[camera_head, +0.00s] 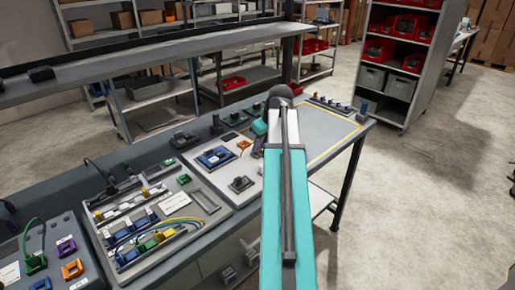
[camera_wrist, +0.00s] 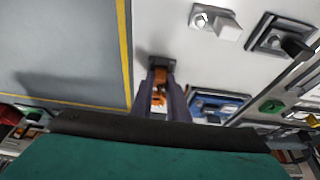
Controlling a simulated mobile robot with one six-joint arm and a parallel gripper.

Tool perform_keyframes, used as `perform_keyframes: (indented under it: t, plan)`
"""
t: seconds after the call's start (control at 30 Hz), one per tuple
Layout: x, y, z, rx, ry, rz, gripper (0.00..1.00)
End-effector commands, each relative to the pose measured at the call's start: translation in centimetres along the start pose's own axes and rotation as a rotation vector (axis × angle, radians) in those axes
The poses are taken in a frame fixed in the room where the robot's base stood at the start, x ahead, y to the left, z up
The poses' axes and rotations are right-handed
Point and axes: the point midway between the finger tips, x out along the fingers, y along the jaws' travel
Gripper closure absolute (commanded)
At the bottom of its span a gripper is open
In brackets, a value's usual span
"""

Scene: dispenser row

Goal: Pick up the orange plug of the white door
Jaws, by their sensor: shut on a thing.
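In the wrist view my gripper (camera_wrist: 161,92) has its two dark fingers shut on the orange plug (camera_wrist: 160,78). The plug shows as a small orange body between the fingertips, partly covered by them. A dark base (camera_wrist: 154,63) shows right at the plug, on the pale panel; I cannot tell whether the two still touch. No white door can be made out for certain. In the head view my arm hides the gripper's fingertips. A small orange piece (camera_head: 243,145) shows left of the arm there; I cannot tell whether it is the same plug.
A blue tray (camera_wrist: 218,104) lies right of the fingers in the wrist view. A grey holder with a white block (camera_wrist: 226,27) stands farther up. A yellow line (camera_wrist: 124,50) edges the panel. Consoles with connectors and cables (camera_head: 150,225) fill the bench's left; the floor at right is clear.

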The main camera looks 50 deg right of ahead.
Motion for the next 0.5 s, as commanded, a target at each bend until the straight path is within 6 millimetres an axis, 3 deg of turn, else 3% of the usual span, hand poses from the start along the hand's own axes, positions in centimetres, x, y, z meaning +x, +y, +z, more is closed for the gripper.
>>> perform_keyframes:
  t: [0.5]
  plan:
    - [-3.0, 0.1, -1.3, 0.0, 0.001, 0.001, 1.0]
